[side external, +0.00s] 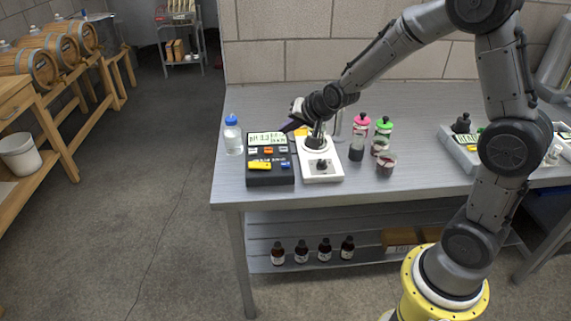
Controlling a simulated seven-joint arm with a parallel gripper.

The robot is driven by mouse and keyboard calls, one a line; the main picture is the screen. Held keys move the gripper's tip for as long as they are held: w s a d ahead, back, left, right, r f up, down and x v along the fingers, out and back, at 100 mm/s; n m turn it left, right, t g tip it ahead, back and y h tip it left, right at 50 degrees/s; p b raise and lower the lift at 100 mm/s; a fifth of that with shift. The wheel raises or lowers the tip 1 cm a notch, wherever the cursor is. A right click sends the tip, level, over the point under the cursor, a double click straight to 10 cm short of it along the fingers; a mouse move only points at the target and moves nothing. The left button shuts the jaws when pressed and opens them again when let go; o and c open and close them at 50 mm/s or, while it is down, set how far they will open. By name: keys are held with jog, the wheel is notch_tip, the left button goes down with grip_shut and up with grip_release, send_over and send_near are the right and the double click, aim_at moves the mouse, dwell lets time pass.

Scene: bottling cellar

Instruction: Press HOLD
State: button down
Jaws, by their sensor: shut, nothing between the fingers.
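A dark bench meter (270,179) stands on the metal table, with a lit green display (267,139) showing digits. Below the display are small pale buttons and an orange button (268,150). Lower down are a wide yellow button (260,165) and a blue button (284,163). The button labels are too small to read, so I cannot tell which is HOLD.
A white stirrer (322,172) with a dark knob stands right of the meter. A blue-capped bottle (233,136) is on its left. Pink-capped (359,132) and green-capped (381,136) bottles and a small beaker (386,161) stand further right. The table's front strip is clear.

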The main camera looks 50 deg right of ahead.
aim_at(288, 166)
jog(key=shift+d, duration=0.1)
jog(key=shift+f, duration=4.4)
jog(key=shift+f, duration=0.15)
jog(key=shift+f, duration=0.25)
jog(key=shift+f, duration=0.5)
jog(key=shift+s+r, duration=0.1)
jog(key=shift+r, duration=0.8)
jog(key=shift+r, duration=0.1)
jog(key=shift+r, duration=2.45)
